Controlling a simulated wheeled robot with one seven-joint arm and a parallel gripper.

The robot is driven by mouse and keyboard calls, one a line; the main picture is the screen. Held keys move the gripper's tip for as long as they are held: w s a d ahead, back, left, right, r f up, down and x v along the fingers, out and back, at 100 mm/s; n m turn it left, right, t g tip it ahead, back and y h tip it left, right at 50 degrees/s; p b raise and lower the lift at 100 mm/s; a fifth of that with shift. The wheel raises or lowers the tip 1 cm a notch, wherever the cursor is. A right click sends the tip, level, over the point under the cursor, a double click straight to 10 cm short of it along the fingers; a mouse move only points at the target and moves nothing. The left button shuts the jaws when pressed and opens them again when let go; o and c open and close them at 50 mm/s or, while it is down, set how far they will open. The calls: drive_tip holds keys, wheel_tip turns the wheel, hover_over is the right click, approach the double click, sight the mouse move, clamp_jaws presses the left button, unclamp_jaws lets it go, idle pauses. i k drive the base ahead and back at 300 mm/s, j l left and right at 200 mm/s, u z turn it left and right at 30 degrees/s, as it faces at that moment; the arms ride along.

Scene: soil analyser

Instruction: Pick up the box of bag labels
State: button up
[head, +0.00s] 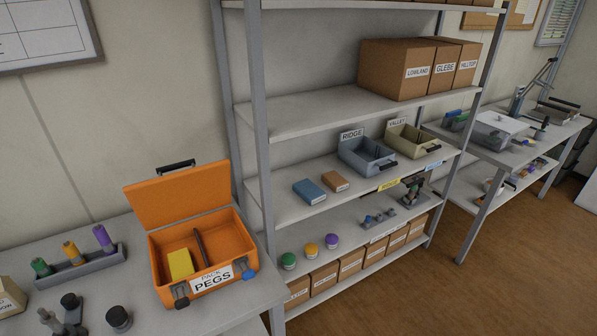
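No box with a readable "bag labels" marking shows in the head view, so I cannot tell for sure which one it is. A small blue box (309,191) and a smaller brown box (335,181) lie side by side on the middle shelf, left of the bins. A yellow block or box (180,263) sits inside the open orange case (231,232) marked "PACK PEGS". A cream box (11,298) is cut off at the left edge, its label only partly visible. My gripper is not in view.
The metal shelf unit (290,118) stands at the centre. A blue-grey RIDGE bin (364,157) and a beige VALLEY bin (410,141) share the middle shelf. Cartons fill parts of the upper and lower shelves. The wooden floor (480,290) is clear at lower right.

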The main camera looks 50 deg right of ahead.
sight(337, 183)
drive_tip(key=i+l, duration=0.65)
drive_tip(key=i+l+z, duration=0.1)
drive_tip(key=z, duration=0.35)
drive_tip(key=i+z, duration=0.25)
drive_tip(key=z, duration=0.2)
drive_tip(key=i+z, duration=0.2)
drive_tip(key=z, duration=1.15)
